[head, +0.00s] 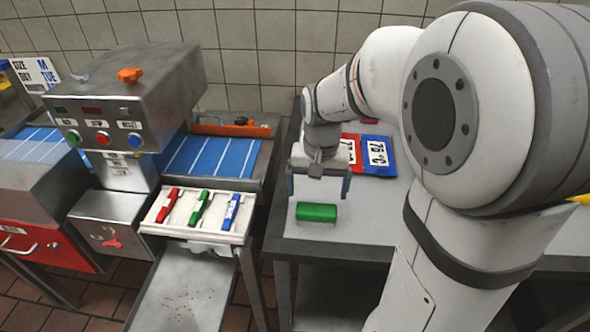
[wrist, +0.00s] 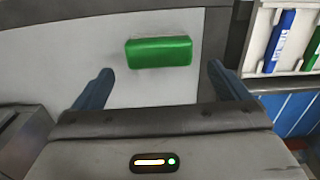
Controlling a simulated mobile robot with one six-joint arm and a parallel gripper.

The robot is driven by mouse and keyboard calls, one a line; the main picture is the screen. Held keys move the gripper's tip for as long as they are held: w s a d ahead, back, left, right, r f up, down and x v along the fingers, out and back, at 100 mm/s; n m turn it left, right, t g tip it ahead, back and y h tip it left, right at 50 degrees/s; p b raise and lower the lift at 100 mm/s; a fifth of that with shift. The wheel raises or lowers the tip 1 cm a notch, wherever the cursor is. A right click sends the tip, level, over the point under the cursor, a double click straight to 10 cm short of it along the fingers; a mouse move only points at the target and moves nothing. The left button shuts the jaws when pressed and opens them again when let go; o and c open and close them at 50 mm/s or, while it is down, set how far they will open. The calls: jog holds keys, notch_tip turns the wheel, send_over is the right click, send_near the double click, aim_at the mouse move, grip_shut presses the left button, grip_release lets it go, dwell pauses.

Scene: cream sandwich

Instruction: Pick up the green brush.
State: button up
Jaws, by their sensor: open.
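The green brush (head: 316,212) is a small green block lying on the grey table (head: 345,245), near its left front edge. In the wrist view the green brush (wrist: 159,52) lies crosswise, ahead of and between the two fingers. My gripper (head: 318,190) is open and empty above and just behind the brush, with its fingers pointing down. In the wrist view the blue fingers of my gripper (wrist: 156,78) stand wide apart, one on each side of the brush, and do not touch it. The brush's underside is hidden.
A white tray (head: 248,215) left of the table holds red, green and blue tools. A steel machine (head: 130,95) with a blue conveyor (head: 205,157) is at left. The table around the brush is clear.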

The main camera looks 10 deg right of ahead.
aim_at(316, 207)
jog(key=shift+o, duration=0.3)
jog(key=shift+w+f, duration=0.3)
jog(key=shift+f, duration=0.45)
jog(key=f, duration=0.6)
jog(key=shift+w+d+f, duration=0.2)
jog(key=shift+w+f, duration=0.05)
jog(key=shift+f, duration=0.1)
jog(key=shift+c, duration=0.3)
jog(key=c, duration=0.6)
jog(key=shift+c, duration=0.3)
jog(key=shift+r, duration=0.1)
notch_tip(316, 207, up, 10)
jog(key=shift+f, duration=0.1)
